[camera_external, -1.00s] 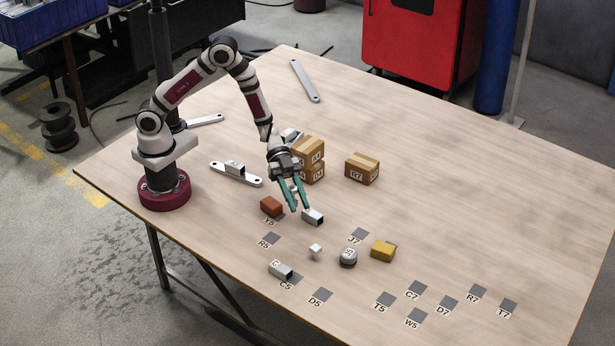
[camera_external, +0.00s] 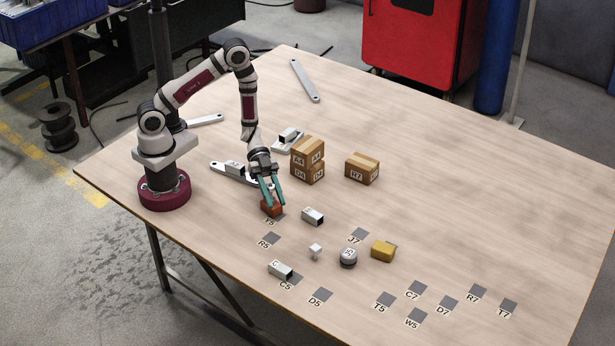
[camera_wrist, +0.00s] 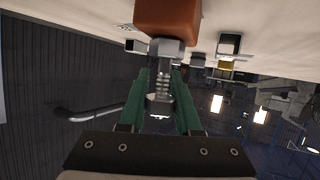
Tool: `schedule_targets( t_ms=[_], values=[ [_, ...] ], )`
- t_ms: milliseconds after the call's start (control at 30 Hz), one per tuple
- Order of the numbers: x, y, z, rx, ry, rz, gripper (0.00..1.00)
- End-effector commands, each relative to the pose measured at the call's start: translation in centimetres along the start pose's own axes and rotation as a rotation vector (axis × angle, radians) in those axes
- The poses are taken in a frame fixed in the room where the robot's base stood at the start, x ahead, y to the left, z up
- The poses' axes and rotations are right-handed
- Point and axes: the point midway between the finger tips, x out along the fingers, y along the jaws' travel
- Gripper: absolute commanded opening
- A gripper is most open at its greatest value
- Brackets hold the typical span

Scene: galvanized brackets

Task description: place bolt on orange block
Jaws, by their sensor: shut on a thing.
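The orange block (camera_external: 271,209) sits on the table beside the marker labelled Y5. It also fills the top middle of the wrist view (camera_wrist: 168,18). My gripper (camera_external: 272,201), with green fingers, is at the block and points down. In the wrist view, my gripper (camera_wrist: 161,80) is shut on a grey metal bolt (camera_wrist: 163,82). The bolt's hex head is against or very near the block; I cannot tell whether they touch. The bolt is too small to make out in the external view.
A metal bracket (camera_external: 312,216) lies just right of the block. Cardboard boxes (camera_external: 308,170) stand behind.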

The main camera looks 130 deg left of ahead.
Motion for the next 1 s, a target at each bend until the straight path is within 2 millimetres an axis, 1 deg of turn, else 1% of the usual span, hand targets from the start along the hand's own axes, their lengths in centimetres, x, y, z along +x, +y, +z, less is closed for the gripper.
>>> schedule_targets(
  t_ms=[33, 100, 200, 467, 533, 567, 667, 800, 1000],
  values=[
    [0.1, 0.0, 0.1, -0.001, 0.0, 0.0, 0.34],
    [0.0, 0.0, 0.1, 0.0, 0.0, 0.0, 0.46],
    [0.0, 0.0, 0.1, 0.0, 0.0, 0.0, 0.62],
    [0.0, 0.0, 0.0, 0.0, 0.0, 0.0, 0.62],
    [-0.2, 0.0, -0.2, 0.0, 0.0, -0.002, 0.62],
    [-0.6, -0.1, -0.2, 0.0, 0.0, -0.003, 0.62],
    [-2.5, -0.1, -0.1, 0.0, 0.0, -0.006, 0.62],
    [-6.1, -0.2, -0.1, 0.001, 0.0, -0.008, 0.62],
    [-10.4, -0.1, -0.1, 0.002, -0.001, -0.005, 0.62]
  ],
)
